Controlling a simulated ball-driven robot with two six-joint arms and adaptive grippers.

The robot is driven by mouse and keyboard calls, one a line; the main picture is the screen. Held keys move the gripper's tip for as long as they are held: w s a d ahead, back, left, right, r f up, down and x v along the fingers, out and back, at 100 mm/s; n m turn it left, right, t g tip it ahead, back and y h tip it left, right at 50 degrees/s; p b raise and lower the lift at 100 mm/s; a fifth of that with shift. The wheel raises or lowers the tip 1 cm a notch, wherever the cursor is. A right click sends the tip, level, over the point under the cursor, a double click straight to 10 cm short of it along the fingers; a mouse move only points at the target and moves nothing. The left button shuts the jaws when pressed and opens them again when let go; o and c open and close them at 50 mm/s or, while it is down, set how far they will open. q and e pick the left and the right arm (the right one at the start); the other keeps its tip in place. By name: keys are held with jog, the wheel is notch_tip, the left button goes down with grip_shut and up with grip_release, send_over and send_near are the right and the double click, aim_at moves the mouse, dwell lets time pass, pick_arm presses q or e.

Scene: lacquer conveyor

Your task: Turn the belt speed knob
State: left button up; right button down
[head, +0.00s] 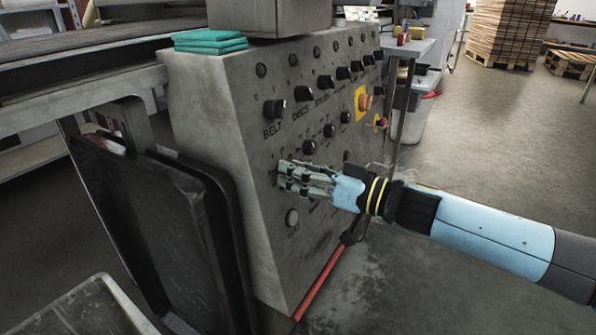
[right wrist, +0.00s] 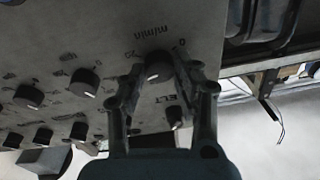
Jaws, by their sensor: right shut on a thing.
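The grey control panel (head: 215,130) carries rows of black knobs, with a "BELT" label under one upper switch (head: 274,109). My right gripper (head: 283,176) reaches the panel's lower left from the right. In the right wrist view its two fingers are on either side of a black knob with a white pointer, the belt speed knob (right wrist: 158,67), and are shut on it. An "m/min" scale with 0 and 25 is printed around this knob. In the head view the fingers hide the knob. My left gripper is not in view.
Other knobs (head: 310,147) sit right of the gripper, and an orange button on a yellow plate (head: 364,101) is farther right. Dark trays (head: 150,225) lean at the panel's left. Folded green cloths (head: 210,41) lie on top.

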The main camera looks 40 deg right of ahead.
pick_arm(q)
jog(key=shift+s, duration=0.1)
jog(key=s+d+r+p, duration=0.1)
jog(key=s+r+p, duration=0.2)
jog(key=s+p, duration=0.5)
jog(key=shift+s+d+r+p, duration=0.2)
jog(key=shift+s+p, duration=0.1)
jog(key=shift+p, duration=0.35)
pick_arm(e)
jog(key=n+g, duration=0.1)
jog(key=n, duration=0.6)
jog(key=n+g, duration=0.1)
jog(key=n, duration=0.6)
jog(key=n+g+y, duration=0.1)
jog(key=n, duration=0.6)
jog(key=shift+r, duration=0.25)
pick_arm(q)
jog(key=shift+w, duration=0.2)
pick_arm(e)
jog(key=shift+g, duration=0.3)
